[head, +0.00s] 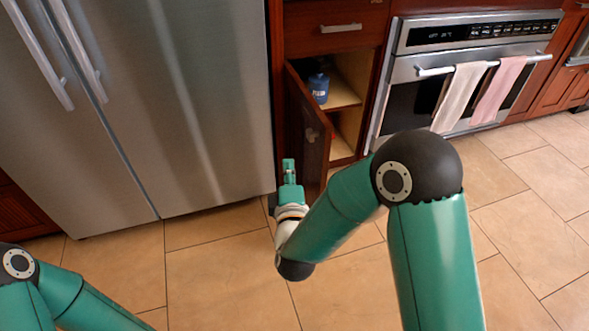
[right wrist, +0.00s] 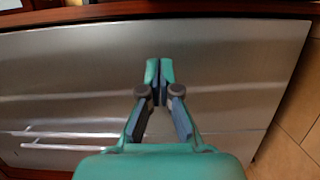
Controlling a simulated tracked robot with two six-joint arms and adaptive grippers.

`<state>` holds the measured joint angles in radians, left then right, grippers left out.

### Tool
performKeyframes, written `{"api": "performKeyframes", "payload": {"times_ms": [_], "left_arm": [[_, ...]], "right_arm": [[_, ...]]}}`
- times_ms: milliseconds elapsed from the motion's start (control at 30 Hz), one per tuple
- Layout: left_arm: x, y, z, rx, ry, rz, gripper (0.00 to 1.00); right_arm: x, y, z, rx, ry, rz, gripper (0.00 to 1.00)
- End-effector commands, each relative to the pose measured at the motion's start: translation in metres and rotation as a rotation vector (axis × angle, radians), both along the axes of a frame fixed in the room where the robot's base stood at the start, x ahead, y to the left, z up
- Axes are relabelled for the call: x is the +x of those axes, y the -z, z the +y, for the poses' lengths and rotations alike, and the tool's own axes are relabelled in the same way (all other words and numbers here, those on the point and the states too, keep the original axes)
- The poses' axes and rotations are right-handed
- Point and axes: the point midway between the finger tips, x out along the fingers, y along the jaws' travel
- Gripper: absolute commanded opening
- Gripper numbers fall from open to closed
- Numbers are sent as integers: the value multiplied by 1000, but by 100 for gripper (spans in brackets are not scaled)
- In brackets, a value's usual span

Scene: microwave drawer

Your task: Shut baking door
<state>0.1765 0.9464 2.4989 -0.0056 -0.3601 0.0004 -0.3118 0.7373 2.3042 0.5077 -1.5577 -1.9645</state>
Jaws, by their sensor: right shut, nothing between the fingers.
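An open dark-red wooden cabinet door (head: 309,135) stands out from the low cabinet between the fridge and the oven. I take it as the baking door. Shelves and a blue container (head: 319,88) show inside. My right gripper (head: 288,166) is low, left of the door's outer edge, near the fridge. Whether it touches the door, I cannot tell. In the right wrist view its fingers (right wrist: 159,76) are together and empty in front of a steel surface. My left arm shows at the lower left, but its gripper is out of view.
The steel fridge (head: 180,110) stands close to the left of the door. The oven (head: 440,70) with two towels hanging on its handle is to the right. The tiled floor (head: 220,270) in front is clear.

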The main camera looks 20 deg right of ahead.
Motion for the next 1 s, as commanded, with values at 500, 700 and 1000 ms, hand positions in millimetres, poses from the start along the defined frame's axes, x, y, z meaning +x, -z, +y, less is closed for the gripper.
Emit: {"api": "performKeyframes", "payload": {"times_ms": [500, 700, 1000], "left_arm": [[0, 19, 0, 0, 0, 0, 40], [0, 23, 0, 0, 0, 0, 40], [0, 24, 0, 0, 0, 0, 40]], "right_arm": [[83, 2, -34, 2, 3, 2, 0], [83, 1, -54, 2, 0, 2, 0], [83, 1, -58, 4, -2, 2, 0]]}}
